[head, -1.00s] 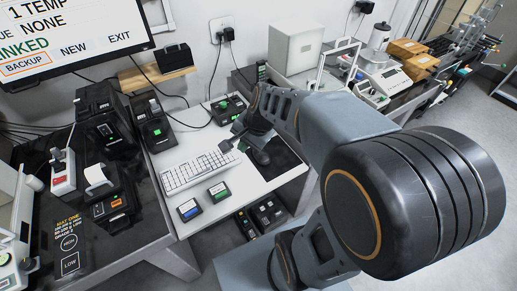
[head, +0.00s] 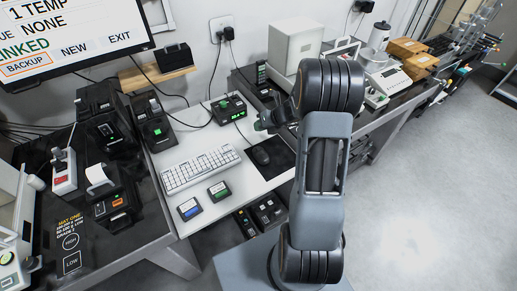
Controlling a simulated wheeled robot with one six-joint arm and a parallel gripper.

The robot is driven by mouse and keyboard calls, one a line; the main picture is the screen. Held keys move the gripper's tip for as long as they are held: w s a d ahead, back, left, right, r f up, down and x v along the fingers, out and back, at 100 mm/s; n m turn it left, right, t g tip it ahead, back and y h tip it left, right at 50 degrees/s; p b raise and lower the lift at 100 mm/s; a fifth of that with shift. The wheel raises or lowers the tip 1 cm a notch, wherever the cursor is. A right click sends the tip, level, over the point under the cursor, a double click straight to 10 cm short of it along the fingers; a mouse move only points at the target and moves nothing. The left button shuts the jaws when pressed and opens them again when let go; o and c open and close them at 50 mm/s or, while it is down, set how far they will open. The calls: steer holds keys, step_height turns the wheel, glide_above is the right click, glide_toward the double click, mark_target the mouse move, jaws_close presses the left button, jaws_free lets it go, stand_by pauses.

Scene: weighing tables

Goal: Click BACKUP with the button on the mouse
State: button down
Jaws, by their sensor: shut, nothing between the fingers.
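The black mouse (head: 261,156) lies on a dark mouse mat (head: 277,172) at the right end of the white desk, right of the keyboard. The screen (head: 75,40) at the upper left shows NEW, EXIT and BACKUP. The word BACKUP (head: 25,64) has an orange frame around it. My gripper (head: 260,125) is small in view, beyond the mouse in the picture and apart from it. It is shut and empty. My arm hides part of the desk's right side.
A white keyboard (head: 202,169) lies left of the mouse. A black device with a green display (head: 229,109) stands left of my gripper. Two small boxes, blue-labelled (head: 190,208) and green-labelled (head: 219,191), sit at the front edge. Open floor lies to the right.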

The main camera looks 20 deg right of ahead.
steer(key=shift+f, duration=0.1)
steer(key=b, duration=0.7)
glide_above(260, 148)
step_height(260, 148, down, 6)
steer(key=shift+w+f, duration=0.15)
steer(key=shift+f, duration=0.05)
steer(key=shift+f+b, duration=0.45)
steer(key=shift+f, duration=0.65)
steer(key=shift+f, duration=0.2)
stand_by(0.7)
steer(key=shift+f, duration=0.2)
steer(key=shift+f+b, duration=0.35)
steer(key=shift+f, duration=0.05)
stand_by(0.6)
steer(key=shift+r, duration=0.1)
stand_by(0.3)
steer(key=shift+r+p, duration=0.7)
steer(key=shift+p, duration=0.2)
